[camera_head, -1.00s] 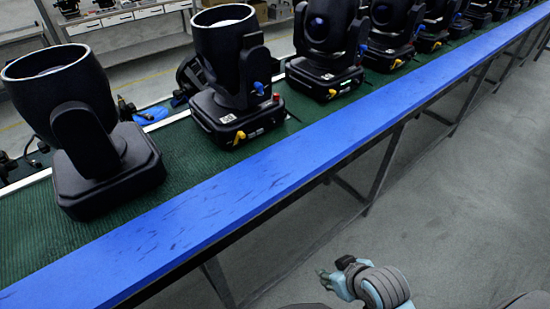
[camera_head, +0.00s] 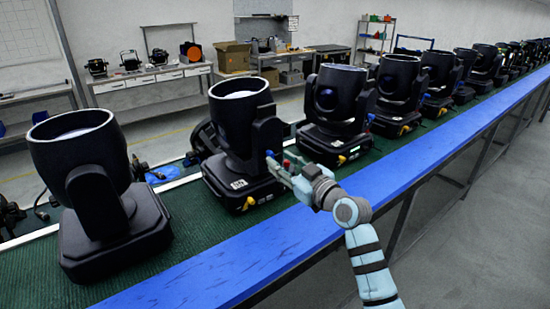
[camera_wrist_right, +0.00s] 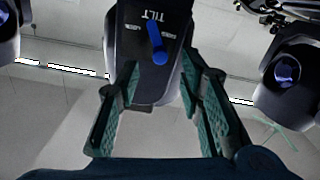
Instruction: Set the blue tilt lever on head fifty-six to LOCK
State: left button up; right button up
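A black moving head (camera_head: 238,125) stands on the green belt, its number too small to read. The blue tilt lever (camera_head: 270,154) shows on the side of its yoke, close to my right gripper (camera_head: 279,168). In the right wrist view the blue lever (camera_wrist_right: 156,45) sits under an upside-down TILT label (camera_wrist_right: 153,15), slightly slanted, with small unreadable marks on both sides. My right gripper (camera_wrist_right: 160,70) is open, its teal fingers on either side of the lever, with no contact visible. My left gripper is not in view.
A black head (camera_head: 100,195) stands nearer on the left, and another (camera_head: 335,110) on the right, in a long row. A blue rail (camera_head: 230,265) edges the belt on my side. Free floor (camera_head: 480,230) lies to the right.

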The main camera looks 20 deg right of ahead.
aim_at(273, 156)
jog(key=x, duration=0.3)
jog(key=shift+w+a, duration=0.15)
jog(key=shift+w, duration=0.15)
grip_shut()
